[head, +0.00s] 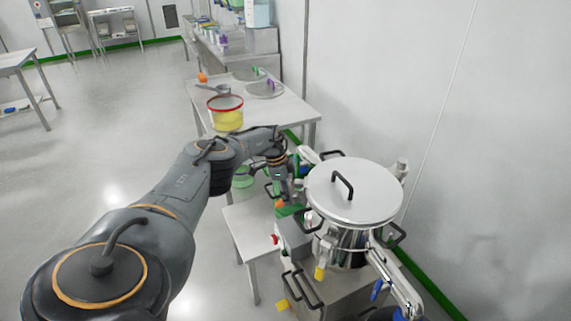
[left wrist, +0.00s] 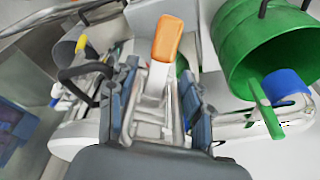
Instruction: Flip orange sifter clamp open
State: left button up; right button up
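The orange clamp handle (left wrist: 167,38) stands upright on a pale metal lever in the left wrist view. A small orange spot in the head view (head: 279,204), low beside the steel sifter (head: 375,211), appears to be the same handle. My left gripper (left wrist: 158,76) is open, with one finger on each side of the lever below the orange grip. Gaps show between the fingers and the lever. In the head view my left gripper (head: 283,190) is beside the sifter's left side, partly hidden by its own arm. My right gripper does not show.
A green container (left wrist: 250,45) and a blue handle (left wrist: 286,84) are close on the right in the left wrist view. The sifter has black handles and a yellow handle (head: 320,272). A table (head: 290,104) with a yellow bucket (head: 226,119) stands behind.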

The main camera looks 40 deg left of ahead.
aim_at(278, 203)
pick_arm(q)
jog(key=shift+s+a+f, duration=0.1)
jog(key=shift+s+a, duration=0.25)
jog(key=shift+a, duration=0.15)
jog(key=v, duration=1.2)
jog(key=shift+d, duration=0.35)
jog(key=shift+w, duration=0.15)
